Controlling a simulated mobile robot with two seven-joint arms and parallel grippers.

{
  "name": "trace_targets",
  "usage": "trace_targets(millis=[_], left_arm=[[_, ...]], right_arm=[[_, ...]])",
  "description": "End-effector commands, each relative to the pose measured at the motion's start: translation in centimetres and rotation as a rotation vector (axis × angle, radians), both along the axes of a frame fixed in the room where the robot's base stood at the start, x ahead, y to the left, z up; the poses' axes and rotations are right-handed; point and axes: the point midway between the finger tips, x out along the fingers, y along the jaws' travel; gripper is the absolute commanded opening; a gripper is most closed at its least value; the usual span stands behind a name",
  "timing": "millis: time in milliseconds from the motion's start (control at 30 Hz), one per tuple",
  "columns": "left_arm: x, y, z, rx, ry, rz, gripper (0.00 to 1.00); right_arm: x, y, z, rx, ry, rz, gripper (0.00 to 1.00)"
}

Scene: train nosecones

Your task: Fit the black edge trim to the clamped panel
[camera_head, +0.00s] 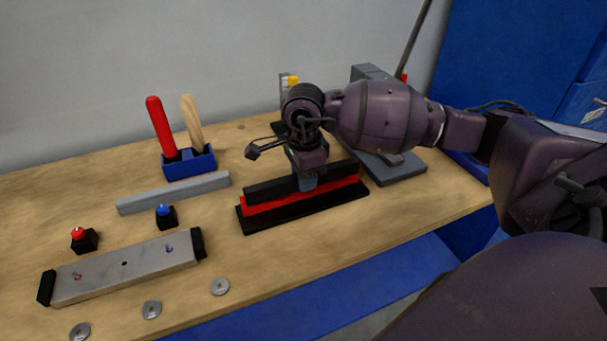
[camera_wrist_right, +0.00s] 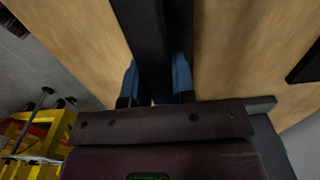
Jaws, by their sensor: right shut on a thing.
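My right gripper (camera_head: 307,184) is over the middle of the black edge trim (camera_head: 265,191) and shut on it. In the right wrist view the gripper's blue fingertips (camera_wrist_right: 156,78) are on both sides of a long black strip (camera_wrist_right: 150,30). The red panel (camera_head: 285,204) shows as a long strip just below the trim, standing in a low black base (camera_head: 305,208). The trim lies along the panel's top edge; I cannot tell whether it is seated on it. My left gripper is not in view.
A grey bar (camera_head: 172,192), red button (camera_head: 83,239), blue button (camera_head: 166,215) and metal plate with black ends (camera_head: 125,268) lie left. Several washers (camera_head: 220,286) lie near the front edge. A blue holder (camera_head: 188,163) with two handles stands behind. A grey stand (camera_head: 400,170) is right.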

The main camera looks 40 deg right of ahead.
Motion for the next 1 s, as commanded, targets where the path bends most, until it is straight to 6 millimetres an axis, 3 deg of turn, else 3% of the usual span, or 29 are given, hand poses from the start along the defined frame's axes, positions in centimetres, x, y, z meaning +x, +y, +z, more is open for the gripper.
trace_targets(millis=[200,233,400,767,1000], left_arm=[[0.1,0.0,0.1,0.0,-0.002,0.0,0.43],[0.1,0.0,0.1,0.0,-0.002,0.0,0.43],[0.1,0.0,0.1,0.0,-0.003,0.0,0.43],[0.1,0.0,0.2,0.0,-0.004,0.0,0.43],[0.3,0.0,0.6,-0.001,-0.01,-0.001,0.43]], right_arm=[[0.0,0.0,0.1,0.001,-0.001,0.0,0.0],[0.0,0.0,0.1,0.001,-0.002,0.0,0.27],[0.0,0.0,0.1,0.001,-0.001,0.0,0.53],[0.0,0.0,0.4,0.001,-0.001,0.0,0.54],[0.1,0.0,4.0,-0.002,-0.007,-0.001,0.54]])
